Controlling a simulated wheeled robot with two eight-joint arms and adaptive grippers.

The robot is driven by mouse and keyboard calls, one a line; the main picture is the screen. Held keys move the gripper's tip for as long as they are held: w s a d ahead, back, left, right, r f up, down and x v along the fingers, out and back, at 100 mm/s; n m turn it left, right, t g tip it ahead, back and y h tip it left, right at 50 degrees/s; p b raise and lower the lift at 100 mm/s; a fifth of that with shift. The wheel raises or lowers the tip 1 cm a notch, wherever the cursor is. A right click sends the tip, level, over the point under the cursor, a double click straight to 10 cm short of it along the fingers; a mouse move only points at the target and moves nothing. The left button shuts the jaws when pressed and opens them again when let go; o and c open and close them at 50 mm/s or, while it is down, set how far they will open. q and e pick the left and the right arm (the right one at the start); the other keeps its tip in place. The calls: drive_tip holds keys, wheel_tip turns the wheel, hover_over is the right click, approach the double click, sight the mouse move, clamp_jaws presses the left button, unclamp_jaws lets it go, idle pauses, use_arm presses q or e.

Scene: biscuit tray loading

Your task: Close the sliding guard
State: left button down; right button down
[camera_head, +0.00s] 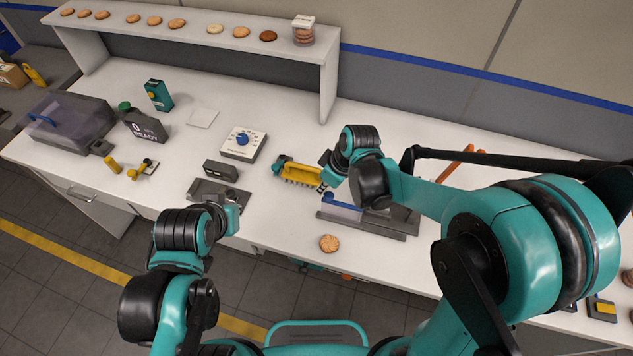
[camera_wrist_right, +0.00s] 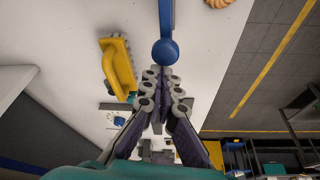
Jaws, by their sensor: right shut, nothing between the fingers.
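The sliding guard (camera_head: 345,211) is a clear panel with a blue handle (camera_head: 328,196), on a grey base (camera_head: 370,229) at the front edge of the worktable. My right arm hides its right part. My right gripper (camera_head: 323,187) is shut and empty, just beside the blue handle. In the right wrist view, the blue handle (camera_wrist_right: 166,50) ends in a round knob just beyond the closed fingertips (camera_wrist_right: 164,76); I cannot tell whether they touch. My left gripper (camera_head: 233,203) is near the table's front edge, with its fingers too hidden to read.
A yellow brush (camera_head: 299,173) lies close to the right gripper, left of the guard. A biscuit (camera_head: 329,243) lies in front of the guard. A dial box (camera_head: 243,143) and a smoky-lidded box (camera_head: 70,125) stand further left. A shelf (camera_head: 200,27) with biscuits runs along the back.

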use_arm(q)
drive_tip(key=shift+w+a, duration=0.1)
use_arm(e)
drive_tip(key=shift+w, duration=0.1)
drive_tip(key=shift+d, duration=0.1)
